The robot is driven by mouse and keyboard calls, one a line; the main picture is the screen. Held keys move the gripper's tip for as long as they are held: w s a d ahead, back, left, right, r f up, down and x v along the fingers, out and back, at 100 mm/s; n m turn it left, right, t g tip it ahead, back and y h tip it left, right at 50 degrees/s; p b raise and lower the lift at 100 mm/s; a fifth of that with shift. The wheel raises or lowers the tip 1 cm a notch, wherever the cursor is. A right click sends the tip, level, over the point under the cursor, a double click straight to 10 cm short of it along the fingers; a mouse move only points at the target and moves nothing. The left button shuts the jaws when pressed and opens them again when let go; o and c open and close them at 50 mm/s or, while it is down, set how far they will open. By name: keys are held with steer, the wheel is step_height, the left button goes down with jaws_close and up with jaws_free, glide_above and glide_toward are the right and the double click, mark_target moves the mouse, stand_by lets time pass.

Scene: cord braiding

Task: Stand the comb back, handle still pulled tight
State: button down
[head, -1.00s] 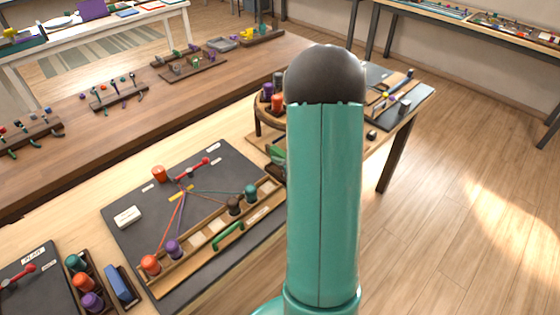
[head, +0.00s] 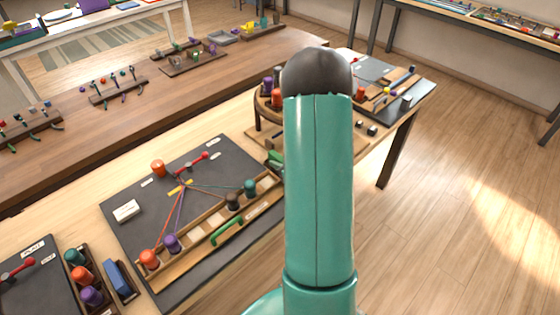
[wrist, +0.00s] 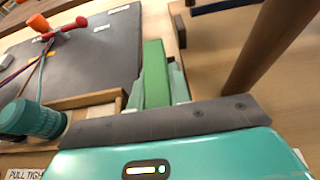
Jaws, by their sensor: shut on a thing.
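A green block-like piece (wrist: 155,75), which I take to be the comb, stands between the teal fingers of my gripper (wrist: 158,88) in the wrist view. My gripper is shut on it. In the head view green shows at the dark board's right edge (head: 275,158), partly hidden by my arm. Orange, purple, brown and teal spools stand in the rail. Their cords run to a yellow piece (head: 180,187) near the red-ended holder (head: 192,164). I cannot tell the handle's tension.
A white block (head: 126,210) lies on the dark board (head: 215,150). A tray of spools (head: 85,275) and a blue block (head: 118,280) are at lower left. A round spool stand (head: 262,115) is behind my arm.

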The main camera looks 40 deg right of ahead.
steer(key=c, duration=1.3)
jaws_free()
steer(key=shift+f, duration=0.25)
steer(key=shift+w+r, duration=0.1)
steer(key=shift+r, duration=0.4)
steer(key=v, duration=1.2)
steer(key=shift+r, duration=0.1)
steer(key=w+a+r+n+g+y, duration=0.1)
steer(key=a+r+n+g+y, duration=0.4)
steer(key=a+n, duration=0.55)
steer(key=w+a+r+n+g+y, duration=0.1)
steer(key=a+r+n+g+y, duration=0.15)
steer(key=a+r+n, duration=0.8)
steer(key=s+a+r+n+h, duration=0.6)
steer(key=a+n, duration=0.4)
steer(key=n, duration=0.4)
steer(key=shift+s+a+n+h, duration=0.2)
steer(key=shift+s+n+h, duration=0.1)
steer(key=shift+s+h, duration=0.6)
